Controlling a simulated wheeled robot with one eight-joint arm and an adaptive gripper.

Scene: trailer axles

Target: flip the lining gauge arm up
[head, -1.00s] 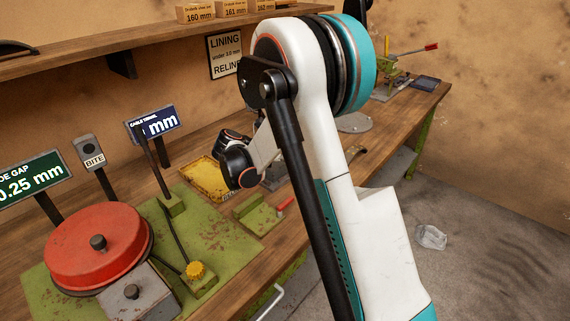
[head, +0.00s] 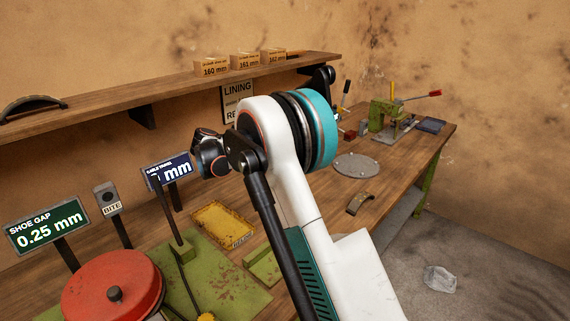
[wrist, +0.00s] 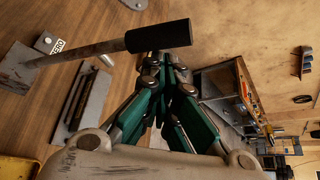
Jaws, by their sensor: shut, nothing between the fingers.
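In the wrist view, a worn grey bar with a black grip (wrist: 158,37), apparently the lining gauge arm, runs from a grey plate (wrist: 18,68) at the left toward the top middle. My gripper (wrist: 167,62) is shut and empty, its green fingers meeting just below the black grip in the picture. I cannot tell whether they touch it. In the head view my arm hides the gripper and the gauge. The LINING sign (head: 238,90) on the wall is partly hidden behind my arm.
A slotted grey block (wrist: 82,100) and a small ZERO label (wrist: 47,43) lie near the bar. The bench also holds a yellow tray (head: 222,224), a red drum (head: 112,287), a round grey plate (head: 357,166) and a green press (head: 388,115). A shelf (head: 180,92) overhangs the back.

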